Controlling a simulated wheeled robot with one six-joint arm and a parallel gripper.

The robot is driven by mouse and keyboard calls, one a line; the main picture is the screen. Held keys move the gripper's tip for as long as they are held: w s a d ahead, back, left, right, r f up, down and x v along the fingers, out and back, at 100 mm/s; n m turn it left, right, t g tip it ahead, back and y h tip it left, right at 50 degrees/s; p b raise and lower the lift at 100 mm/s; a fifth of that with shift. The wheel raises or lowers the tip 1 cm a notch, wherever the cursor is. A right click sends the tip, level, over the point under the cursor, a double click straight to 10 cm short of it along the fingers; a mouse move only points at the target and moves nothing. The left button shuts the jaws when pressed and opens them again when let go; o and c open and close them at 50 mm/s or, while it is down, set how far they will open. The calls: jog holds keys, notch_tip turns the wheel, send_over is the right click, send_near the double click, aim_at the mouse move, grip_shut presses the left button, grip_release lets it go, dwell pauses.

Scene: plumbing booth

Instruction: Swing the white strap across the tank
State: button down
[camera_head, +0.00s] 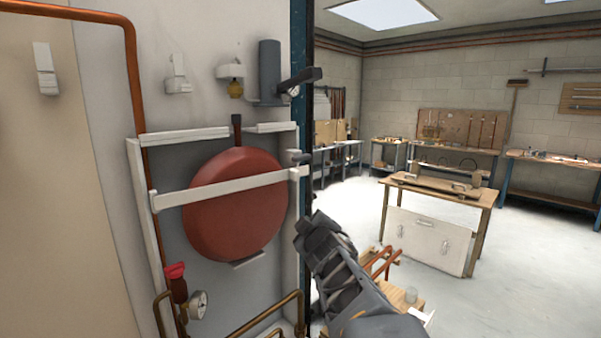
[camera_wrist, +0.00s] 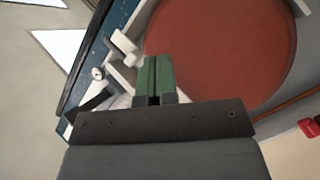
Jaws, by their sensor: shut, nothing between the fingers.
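The round red tank (camera_head: 235,222) hangs on the wall panel and fills the upper right of the wrist view (camera_wrist: 222,45). In the head view the white strap (camera_head: 225,190) lies across the tank's front from the left frame rail to the right rail, slightly higher at its right end. White parts (camera_wrist: 124,48) show left of the fingers in the wrist view; I cannot tell which belong to the strap. My gripper (camera_head: 306,232) is below and right of the strap's right end. Its green-padded fingers (camera_wrist: 154,68) are shut and empty. Its body hides part of the wrist view.
A white frame (camera_head: 185,135) surrounds the tank, beside a blue post (camera_head: 298,110). A red-handled valve (camera_head: 176,280), a gauge (camera_head: 198,304) and copper pipes (camera_head: 132,80) are at the left.

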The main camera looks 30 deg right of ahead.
aim_at(298, 174)
jog(key=s+d+r+n+t+y+p, duration=0.25)
jog(key=d+r+n+y, duration=0.45)
jog(key=n, duration=0.6)
jog(key=shift+n+t+y, duration=0.35)
jog(key=shift+n+y, duration=0.05)
jog(key=shift+y, duration=0.2)
jog(key=w+p, duration=0.1)
jog(key=w, duration=0.3)
jog(key=w+a+r+p, duration=0.1)
jog(key=w, duration=0.3)
jog(key=w+a+p, duration=0.1)
jog(key=w, duration=0.4)
jog(key=shift+r+p, duration=0.15)
jog(key=shift+p, duration=0.2)
jog(key=w+p, duration=0.1)
jog(key=w, duration=0.2)
jog(key=shift+w, duration=0.35)
jog(key=shift+w+r, duration=0.1)
jog(key=shift+w, duration=0.1)
jog(key=shift+r, duration=0.2)
